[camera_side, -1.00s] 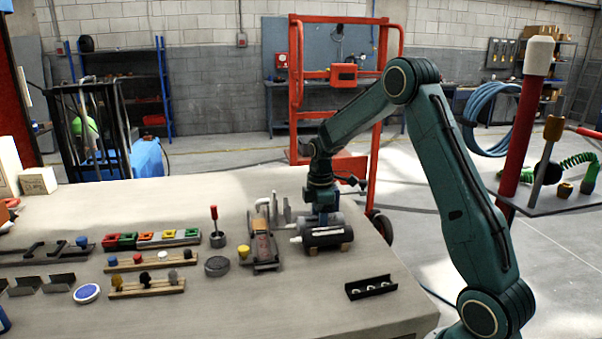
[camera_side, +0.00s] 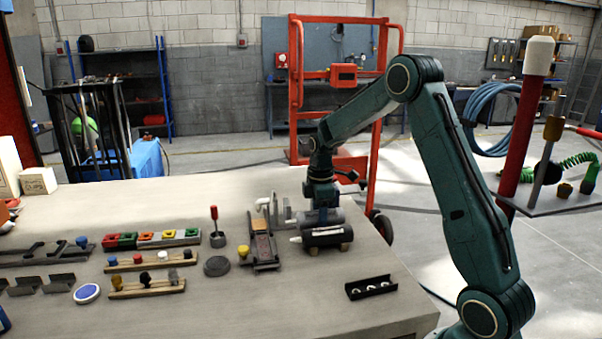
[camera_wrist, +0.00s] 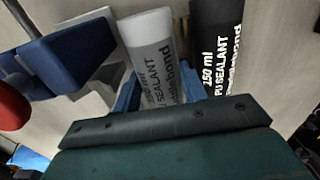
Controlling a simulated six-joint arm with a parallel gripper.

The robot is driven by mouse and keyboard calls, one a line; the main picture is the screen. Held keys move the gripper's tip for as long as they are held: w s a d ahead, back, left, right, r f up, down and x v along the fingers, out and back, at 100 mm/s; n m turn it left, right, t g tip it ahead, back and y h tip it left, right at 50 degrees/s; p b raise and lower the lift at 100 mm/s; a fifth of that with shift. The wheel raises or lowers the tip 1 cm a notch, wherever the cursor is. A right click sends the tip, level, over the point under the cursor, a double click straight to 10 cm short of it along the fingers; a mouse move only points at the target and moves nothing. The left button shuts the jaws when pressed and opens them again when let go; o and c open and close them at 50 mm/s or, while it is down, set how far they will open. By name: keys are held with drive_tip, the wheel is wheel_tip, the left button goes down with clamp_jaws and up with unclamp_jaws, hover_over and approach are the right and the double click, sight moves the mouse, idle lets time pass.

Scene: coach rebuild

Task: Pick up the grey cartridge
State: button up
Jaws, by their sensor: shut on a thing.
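The grey cartridge (camera_wrist: 152,50) with sealant lettering lies between the two blue fingers of my gripper (camera_wrist: 157,88) in the wrist view. My gripper is shut on it. In the side view my gripper (camera_side: 321,211) points down over the table, and the grey cartridge (camera_side: 337,215) shows only in part beside the fingers, behind the black one. I cannot tell whether it is clear of its support. A black cartridge (camera_wrist: 216,45) with white lettering lies to the right in the wrist view. In the side view the black cartridge (camera_side: 326,236) rests on wooden blocks.
A metal and wood fixture (camera_side: 262,245) stands close left of the cartridges. A dark tray with pale rings (camera_side: 371,288) lies front right. Wooden racks with coloured knobs (camera_side: 150,262) fill the left side. The table (camera_side: 290,300) is clear at the front middle.

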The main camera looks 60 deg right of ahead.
wheel_tip(320, 180, up, 19)
idle(0.5)
drive_tip(key=shift+f, duration=0.1)
idle(0.4)
wheel_tip(320, 180, up, 5)
drive_tip(key=w+d, duration=0.3)
drive_tip(key=w, duration=0.5)
idle(0.6)
wheel_tip(320, 180, down, 14)
idle(0.8)
drive_tip(key=shift+d+f, duration=0.1)
drive_tip(key=shift+f, duration=0.1)
drive_tip(key=shift+f, duration=2.25)
drive_tip(key=shift+f, duration=0.4)
